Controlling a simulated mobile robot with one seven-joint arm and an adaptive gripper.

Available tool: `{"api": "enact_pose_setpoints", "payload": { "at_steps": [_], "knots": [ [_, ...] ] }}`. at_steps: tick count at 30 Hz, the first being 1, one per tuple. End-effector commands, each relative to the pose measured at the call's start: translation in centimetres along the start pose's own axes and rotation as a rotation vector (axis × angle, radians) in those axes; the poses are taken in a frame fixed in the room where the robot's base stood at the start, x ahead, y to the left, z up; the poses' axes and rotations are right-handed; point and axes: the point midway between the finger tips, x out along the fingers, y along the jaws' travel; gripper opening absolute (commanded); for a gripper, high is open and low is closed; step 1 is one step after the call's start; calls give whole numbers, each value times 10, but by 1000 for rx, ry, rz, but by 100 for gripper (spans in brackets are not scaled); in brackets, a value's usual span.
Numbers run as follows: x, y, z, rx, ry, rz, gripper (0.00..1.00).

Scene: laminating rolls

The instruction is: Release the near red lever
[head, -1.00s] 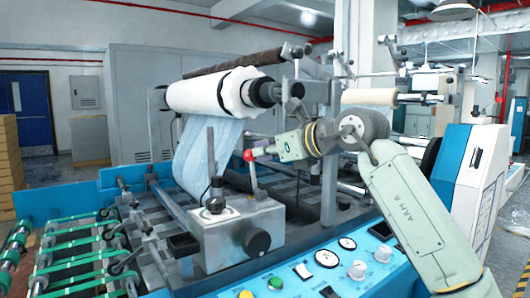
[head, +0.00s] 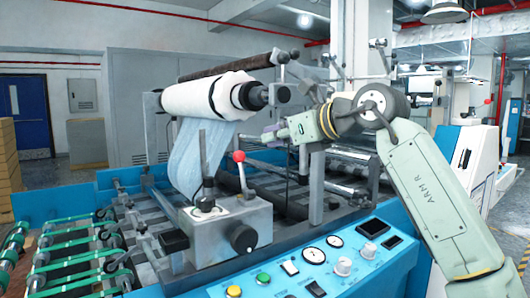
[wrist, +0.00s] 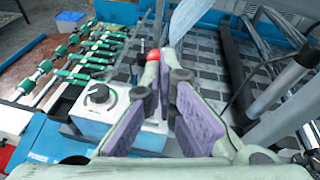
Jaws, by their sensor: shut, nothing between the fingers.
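My gripper (head: 268,136) is up and to the right of the knob in the head view, with a visible gap. In the wrist view my gripper (wrist: 160,64) has its fingertips together with nothing held between them.
The grey box (head: 228,220) carries a black knob (head: 243,238). A white roll (head: 210,95) hangs above and behind the lever, with a blue web running down. A blue control panel (head: 320,268) lies in front. Green-belted rollers (head: 60,250) are at left.

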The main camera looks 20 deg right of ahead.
Motion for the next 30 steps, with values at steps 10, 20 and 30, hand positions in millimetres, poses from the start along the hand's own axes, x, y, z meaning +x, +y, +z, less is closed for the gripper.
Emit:
{"api": "enact_pose_setpoints", "payload": {
  "at_steps": [10, 20, 30],
  "knots": [
    [-43, -7, 36, 0, 3, 0, 0],
    [-48, -8, 40, 1, 4, 2, 0],
    [-48, -8, 40, 1, 4, 2, 0]
  ]
}}
